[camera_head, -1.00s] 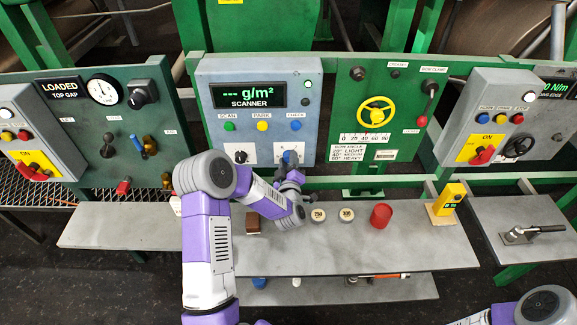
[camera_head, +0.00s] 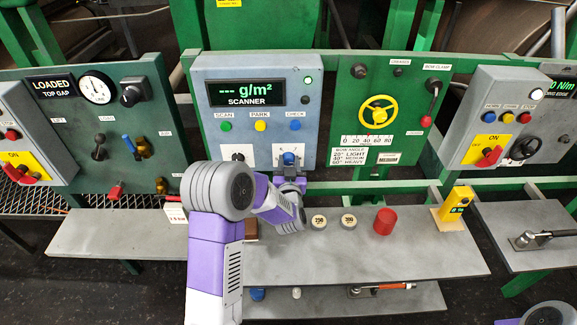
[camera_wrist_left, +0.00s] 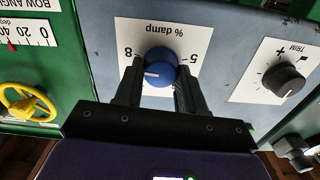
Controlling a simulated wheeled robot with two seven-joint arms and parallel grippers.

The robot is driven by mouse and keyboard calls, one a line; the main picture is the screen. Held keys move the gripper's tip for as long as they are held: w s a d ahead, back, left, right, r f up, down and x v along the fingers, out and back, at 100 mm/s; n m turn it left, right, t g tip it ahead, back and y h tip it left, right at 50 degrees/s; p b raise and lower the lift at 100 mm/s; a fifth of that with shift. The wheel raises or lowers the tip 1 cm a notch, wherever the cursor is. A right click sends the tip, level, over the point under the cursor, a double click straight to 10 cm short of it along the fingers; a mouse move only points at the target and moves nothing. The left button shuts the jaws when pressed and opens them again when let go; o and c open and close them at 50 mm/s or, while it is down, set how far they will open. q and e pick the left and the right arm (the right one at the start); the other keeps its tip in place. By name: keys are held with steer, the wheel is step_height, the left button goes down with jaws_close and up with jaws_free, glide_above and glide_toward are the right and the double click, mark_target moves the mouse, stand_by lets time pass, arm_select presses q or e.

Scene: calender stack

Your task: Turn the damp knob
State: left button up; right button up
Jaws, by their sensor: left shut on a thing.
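The damp knob is a round blue knob (camera_wrist_left: 160,68) on a white plate marked "% damp", with 8 and 5 at its sides; this plate appears upside down in the left wrist view. A small pale mark shows on the knob's face. In the head view the knob (camera_head: 289,158) sits at the lower right of the grey scanner panel (camera_head: 262,68). My left gripper (camera_wrist_left: 159,80) has one finger on each side of the knob and is shut on it. In the head view my left forearm partly hides the gripper. My right gripper is out of view.
A black TRIM knob (camera_wrist_left: 284,80) sits beside the damp plate. Below the panel, a grey shelf (camera_head: 350,252) carries two round discs, a red cylinder (camera_head: 385,221) and a yellow device (camera_head: 455,203). A yellow handwheel (camera_head: 378,111) is on the green panel to the right.

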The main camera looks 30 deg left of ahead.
arm_select(q)
steer(key=shift+m, duration=0.8)
steer(key=o, duration=1.1)
steer(key=shift+c, duration=0.2)
steer(key=v, duration=0.7)
steer(key=shift+s, duration=0.3)
steer(key=shift+d, duration=0.15)
